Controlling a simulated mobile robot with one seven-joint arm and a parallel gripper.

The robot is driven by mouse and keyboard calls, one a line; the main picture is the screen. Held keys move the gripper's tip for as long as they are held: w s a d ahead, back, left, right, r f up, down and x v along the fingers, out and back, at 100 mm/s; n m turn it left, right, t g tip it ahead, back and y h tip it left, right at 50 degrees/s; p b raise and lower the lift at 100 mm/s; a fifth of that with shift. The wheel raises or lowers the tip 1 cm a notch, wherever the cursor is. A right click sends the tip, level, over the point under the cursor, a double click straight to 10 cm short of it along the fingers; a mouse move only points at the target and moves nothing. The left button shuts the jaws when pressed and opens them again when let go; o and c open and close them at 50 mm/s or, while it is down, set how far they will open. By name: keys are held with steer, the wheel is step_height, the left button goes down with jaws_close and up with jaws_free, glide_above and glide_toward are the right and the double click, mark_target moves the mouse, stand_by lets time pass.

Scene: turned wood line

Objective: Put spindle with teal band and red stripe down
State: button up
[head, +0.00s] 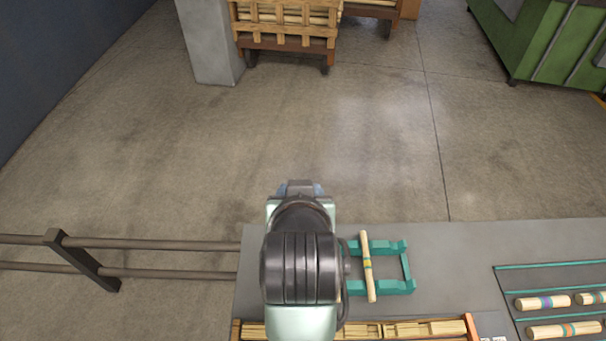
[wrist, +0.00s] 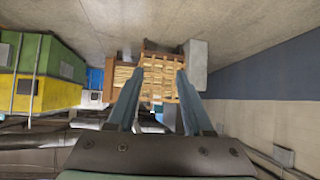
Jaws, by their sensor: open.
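My gripper (wrist: 160,72) is open in the wrist view, with nothing between its two blue-grey fingers; it points out over the floor. In the head view my arm hides most of it, and only a bit shows (head: 300,188) beyond the grey table's far edge. A pale wooden spindle (head: 366,282) with a yellow-green band lies across a teal cradle (head: 405,270) just right of my arm. I cannot make out a spindle with a teal band and a red stripe for certain; one at lower right (head: 565,330) has orange and teal bands.
The grey table (head: 470,240) is bare behind the cradle. At right, a dark rack (head: 540,277) with teal dividers holds banded spindles. A wooden crate (head: 237,330) is at the front. A rail (head: 160,244) runs left; a loaded cart (head: 285,42) stands across clear floor.

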step_height(320, 180, up, 27)
steer(key=t, duration=1)
steer(key=s+r+t, duration=0.3)
steer(key=s+r, duration=0.1)
steer(key=r, duration=0.4)
steer(key=s+r+t, duration=0.3)
steer(key=s+r, duration=0.2)
steer(key=r, duration=0.3)
steer(key=shift+s+d+r+t, duration=0.25)
steer(key=shift+r+t, duration=0.15)
step_height(320, 180, down, 2)
steer(key=shift+f+b, duration=0.1)
steer(key=shift+b, duration=0.9)
